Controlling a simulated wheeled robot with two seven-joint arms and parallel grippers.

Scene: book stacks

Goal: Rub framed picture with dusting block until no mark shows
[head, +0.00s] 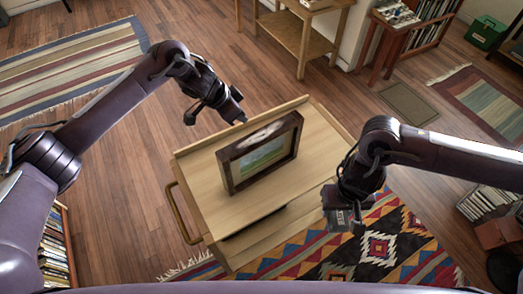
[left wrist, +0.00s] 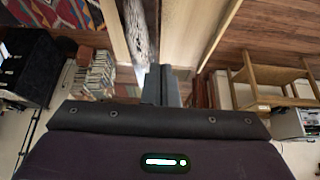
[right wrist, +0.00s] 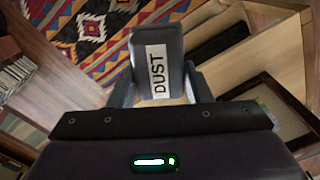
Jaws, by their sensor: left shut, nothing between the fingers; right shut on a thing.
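The framed picture (head: 229,170) stands upright in its dark frame on the wooden cart (head: 206,190). A pale smear shows along the upper part of the frame in the head view. In the left wrist view the frame (left wrist: 141,30) appears as a dark strip with greyish-white patches. My left gripper (head: 241,119) is shut and empty, behind and left of the frame, apart from it. My right gripper (head: 341,218) is shut on the dusting block (right wrist: 158,75), a grey block with a white DUST label. It holds the block right of the picture, by the cart's right side.
The cart has a raised back edge and a handle (head: 178,212) at its left. A patterned rug (head: 375,245) lies below and right of it. A wooden side table (head: 300,35) stands behind. The cart top left of the frame is bare.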

